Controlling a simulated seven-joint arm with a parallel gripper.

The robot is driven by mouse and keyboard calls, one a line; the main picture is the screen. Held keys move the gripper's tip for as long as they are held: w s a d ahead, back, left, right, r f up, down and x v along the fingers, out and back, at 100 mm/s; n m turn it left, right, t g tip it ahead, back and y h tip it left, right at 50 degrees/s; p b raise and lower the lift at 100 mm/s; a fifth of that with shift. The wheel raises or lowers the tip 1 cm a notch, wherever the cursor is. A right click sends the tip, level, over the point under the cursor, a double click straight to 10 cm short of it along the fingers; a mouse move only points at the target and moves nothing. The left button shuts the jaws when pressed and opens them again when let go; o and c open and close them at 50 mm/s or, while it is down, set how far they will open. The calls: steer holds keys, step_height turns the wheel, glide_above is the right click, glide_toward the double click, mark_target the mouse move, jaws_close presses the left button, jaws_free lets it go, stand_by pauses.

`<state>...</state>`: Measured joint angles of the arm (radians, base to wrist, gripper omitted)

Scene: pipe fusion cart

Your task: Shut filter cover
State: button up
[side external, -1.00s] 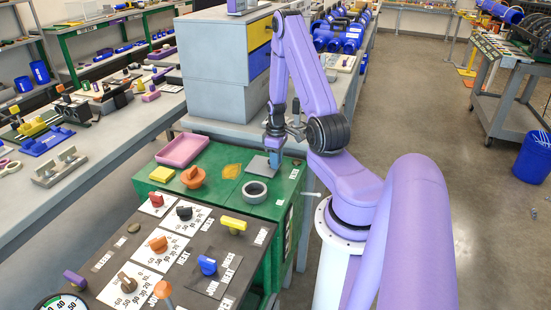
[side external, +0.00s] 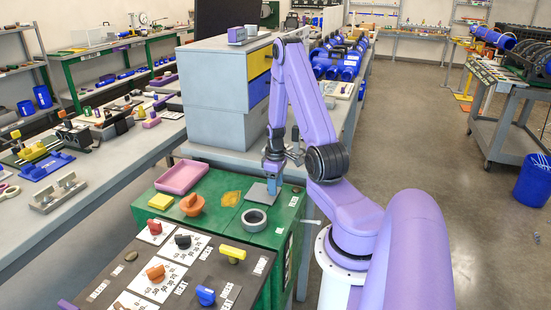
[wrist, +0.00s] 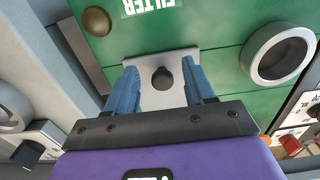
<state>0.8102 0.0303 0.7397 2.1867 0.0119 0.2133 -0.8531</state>
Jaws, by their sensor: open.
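The filter cover looks like a flat grey plate (wrist: 150,67) with a dark round knob (wrist: 162,78), on the green cart top beside the white FILTER lettering. In the side view the grey plate (side external: 256,193) lies at the cart's far right corner, partly behind my gripper (side external: 272,190). In the wrist view my gripper (wrist: 162,92) is open, its two blue fingers apart on either side of the knob. The knob sits between them with gaps on both sides, and nothing is held. I cannot tell how far the cover is shut.
A grey ring (side external: 255,220) lies close to the plate. An orange knob (side external: 192,204), yellow block (side external: 161,201) and pink tray (side external: 183,177) are further left on the green top (side external: 213,232). A grey drawer cabinet (side external: 222,95) stands behind. A dark knob panel is in front.

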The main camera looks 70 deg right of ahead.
step_height(320, 180, up, 16)
stand_by(0.6)
steer(key=w+a+r+n, duration=0.2)
steer(key=a+n, duration=0.1)
steer(key=a, duration=0.9)
steer(key=w+a+r+n, duration=0.1)
steer(key=w+a+n, duration=0.15)
steer(key=a, duration=0.85)
steer(key=s+a+r+n, duration=0.2)
steer(key=s+a+n, duration=0.5)
steer(key=s+a, duration=0.7)
steer(key=s, duration=0.3)
steer(key=shift+s+a, duration=0.15)
steer(key=shift+s, duration=0.1)
